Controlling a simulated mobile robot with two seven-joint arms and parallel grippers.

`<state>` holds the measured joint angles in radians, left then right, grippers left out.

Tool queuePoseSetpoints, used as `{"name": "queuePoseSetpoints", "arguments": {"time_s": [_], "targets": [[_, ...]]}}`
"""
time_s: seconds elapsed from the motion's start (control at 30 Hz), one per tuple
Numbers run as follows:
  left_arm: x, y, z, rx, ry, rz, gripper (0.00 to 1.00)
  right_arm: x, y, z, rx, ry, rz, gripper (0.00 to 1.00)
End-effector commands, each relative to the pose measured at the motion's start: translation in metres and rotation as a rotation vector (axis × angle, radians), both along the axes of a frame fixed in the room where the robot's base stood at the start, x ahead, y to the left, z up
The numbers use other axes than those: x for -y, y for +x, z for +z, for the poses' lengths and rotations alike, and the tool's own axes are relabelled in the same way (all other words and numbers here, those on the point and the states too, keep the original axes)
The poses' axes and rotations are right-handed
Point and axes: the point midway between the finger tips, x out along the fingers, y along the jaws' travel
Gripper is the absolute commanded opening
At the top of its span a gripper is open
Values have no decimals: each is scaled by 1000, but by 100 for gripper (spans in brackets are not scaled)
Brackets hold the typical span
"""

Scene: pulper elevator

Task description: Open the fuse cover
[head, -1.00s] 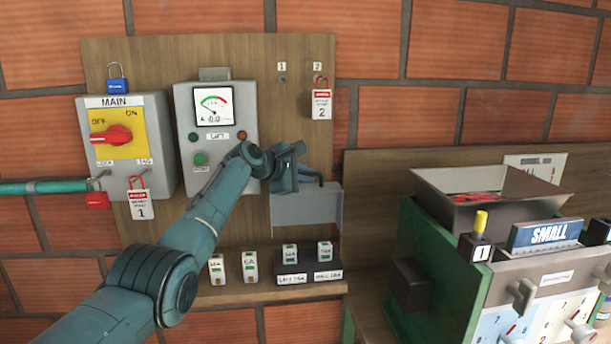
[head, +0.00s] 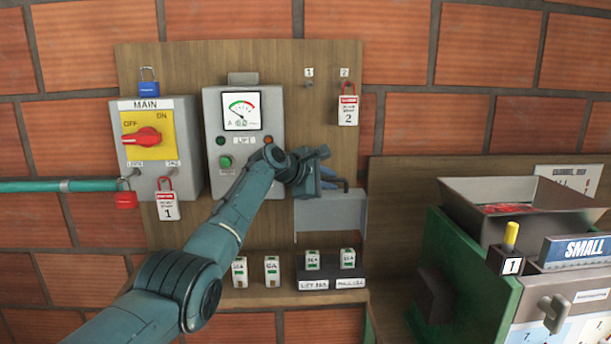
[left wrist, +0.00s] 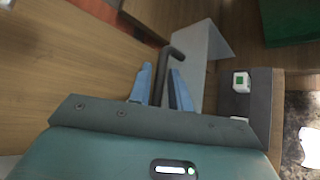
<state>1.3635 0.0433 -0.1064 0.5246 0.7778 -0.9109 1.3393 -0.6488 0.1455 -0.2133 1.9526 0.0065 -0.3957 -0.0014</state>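The fuse cover (head: 331,217) is a grey sheet-metal box on the wooden board, right of and below the meter box. The cover (left wrist: 203,62) and handle (left wrist: 158,75) also show in the left wrist view. My left gripper (head: 318,168) is at the handle, just above the cover. In the left wrist view its blue fingers (left wrist: 160,82) stand on both sides of the handle, with a gap visible beside it, so they look open. My right gripper is out of view.
Several fuses (head: 312,260) stand on a ledge below the cover. The meter box (head: 270,100) and main switch box (head: 160,150) are to the left. A red tag marked 2 (head: 348,108) hangs above. A green machine with a metal hopper (head: 520,210) stands right.

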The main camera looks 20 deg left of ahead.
Motion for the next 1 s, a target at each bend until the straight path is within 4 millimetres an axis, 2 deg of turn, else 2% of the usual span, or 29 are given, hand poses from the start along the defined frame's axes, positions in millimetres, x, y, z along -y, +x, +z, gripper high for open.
{"name": "queuePoseSetpoints", "arguments": {"time_s": [0.37, 0.8, 1.0], "targets": [[-21, -32, 14, 4, 3, 4, 20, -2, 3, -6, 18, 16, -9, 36], [-56, -87, 43, 1, 1, 3, 20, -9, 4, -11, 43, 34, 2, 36], [-62, -96, 49, -3, 2, 2, 20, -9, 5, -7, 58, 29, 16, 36]]}}
